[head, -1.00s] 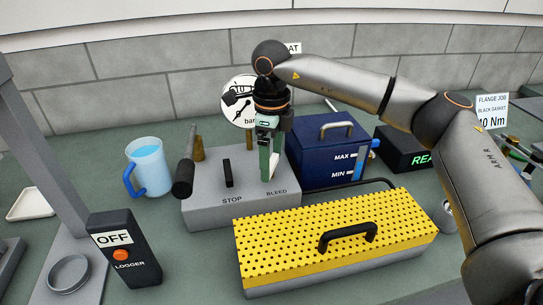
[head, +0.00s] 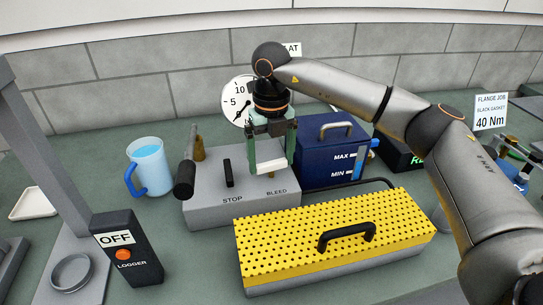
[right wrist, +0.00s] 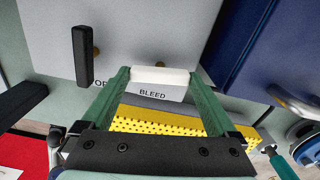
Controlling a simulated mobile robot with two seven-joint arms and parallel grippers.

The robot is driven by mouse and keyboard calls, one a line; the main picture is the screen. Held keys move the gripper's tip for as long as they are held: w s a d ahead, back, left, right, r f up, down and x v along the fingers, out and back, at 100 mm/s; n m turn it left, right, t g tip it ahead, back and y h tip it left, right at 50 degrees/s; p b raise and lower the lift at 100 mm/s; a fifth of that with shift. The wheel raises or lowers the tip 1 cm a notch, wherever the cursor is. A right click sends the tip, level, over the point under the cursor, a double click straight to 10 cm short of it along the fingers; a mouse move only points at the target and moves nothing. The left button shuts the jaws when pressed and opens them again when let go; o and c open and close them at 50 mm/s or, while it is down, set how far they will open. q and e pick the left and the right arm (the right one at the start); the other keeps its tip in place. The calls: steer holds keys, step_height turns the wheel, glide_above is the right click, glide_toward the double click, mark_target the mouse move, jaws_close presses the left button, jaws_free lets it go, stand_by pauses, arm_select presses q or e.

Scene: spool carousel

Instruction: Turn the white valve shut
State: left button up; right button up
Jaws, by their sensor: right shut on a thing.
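The white valve handle (head: 271,166) is a bar above the BLEED label on the grey box (head: 208,197). It runs roughly left to right in the head view. My right gripper (head: 271,163) reaches down over it from above, one green finger at each end of the bar. In the right wrist view the white handle (right wrist: 160,75) spans between the two fingertips, and the gripper is shut on it. My left gripper is not in view.
A black STOP lever (head: 228,173) stands left of the valve. A yellow perforated cover (head: 300,235) with a black handle lies in front. A blue box (head: 320,165) is close on the right. A blue jug (head: 150,166) stands left. A gauge (head: 236,108) is behind, partly hidden.

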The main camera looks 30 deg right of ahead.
mark_target(272, 163)
steer(key=shift+r+m, duration=0.1)
steer(key=shift+m, duration=0.7)
steer(key=o, duration=1)
step_height(272, 163, up, 12)
steer(key=shift+r, duration=0.25)
